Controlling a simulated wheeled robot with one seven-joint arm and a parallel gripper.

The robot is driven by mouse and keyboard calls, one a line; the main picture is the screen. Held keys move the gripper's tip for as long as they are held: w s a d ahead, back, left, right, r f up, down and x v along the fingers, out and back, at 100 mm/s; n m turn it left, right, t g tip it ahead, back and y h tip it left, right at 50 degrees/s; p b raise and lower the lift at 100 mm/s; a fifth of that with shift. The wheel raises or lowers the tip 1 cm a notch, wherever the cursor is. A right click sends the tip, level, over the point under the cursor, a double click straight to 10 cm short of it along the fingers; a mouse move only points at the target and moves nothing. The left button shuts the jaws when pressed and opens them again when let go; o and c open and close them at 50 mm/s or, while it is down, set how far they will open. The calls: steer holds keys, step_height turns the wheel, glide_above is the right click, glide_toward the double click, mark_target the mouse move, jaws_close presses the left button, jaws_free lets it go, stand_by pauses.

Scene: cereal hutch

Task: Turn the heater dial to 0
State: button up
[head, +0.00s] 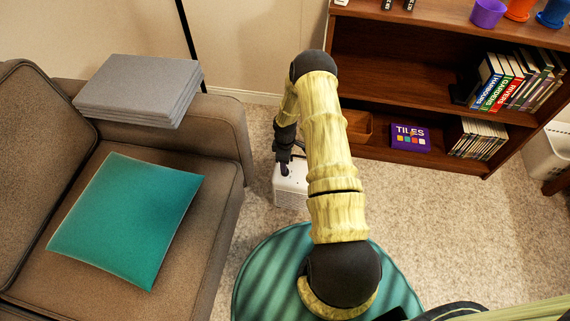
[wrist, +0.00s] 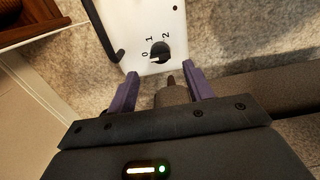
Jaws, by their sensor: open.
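The heater (head: 291,188) is a small white box on the carpet beside the sofa's end, partly hidden by my arm in the head view. Its white top panel (wrist: 135,22) shows in the wrist view with the marks 0, 1 and 2. The round black dial (wrist: 160,50) sits beside these marks. A pale mark shows on its lower-left side, near the 0; I cannot tell the exact setting. My gripper (wrist: 163,82) is open, its purple fingers apart and short of the dial, not touching it. In the head view my gripper (head: 284,162) is over the heater.
A black handle (wrist: 100,32) runs along the heater's left side. The brown sofa (head: 228,135) stands close by on the left. A wooden bookshelf (head: 390,100) stands behind on the right. A round teal table or pouf (head: 262,262) is below my arm. Carpet lies open right of the heater.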

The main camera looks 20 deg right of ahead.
step_height(320, 180, up, 12)
steer(key=p, duration=0.2)
steer(key=shift+f+p, duration=0.25)
steer(key=shift+p, duration=0.15)
steer(key=shift+r, duration=0.1)
steer(key=s+a+r+m+t, duration=0.1)
steer(key=s+a+r+m, duration=0.15)
steer(key=r, duration=0.65)
steer(key=s+a+r+m, duration=0.2)
steer(key=s+a+r, duration=0.15)
steer(key=r, duration=0.55)
steer(key=s+a+r+m+t, duration=0.1)
steer(key=s+a+r+m, duration=0.2)
steer(key=s+r, duration=0.3)
steer(key=s+a+r+m+t, duration=0.1)
steer(key=s+a+r+m, duration=0.1)
steer(key=s+r+m, duration=0.45)
step_height(320, 180, up, 29)
steer(key=s+n+p, duration=0.1)
steer(key=n+p, duration=0.1)
steer(key=p, duration=2.9)
steer(key=shift+s+n, duration=0.35)
steer(key=shift+n, duration=0.05)
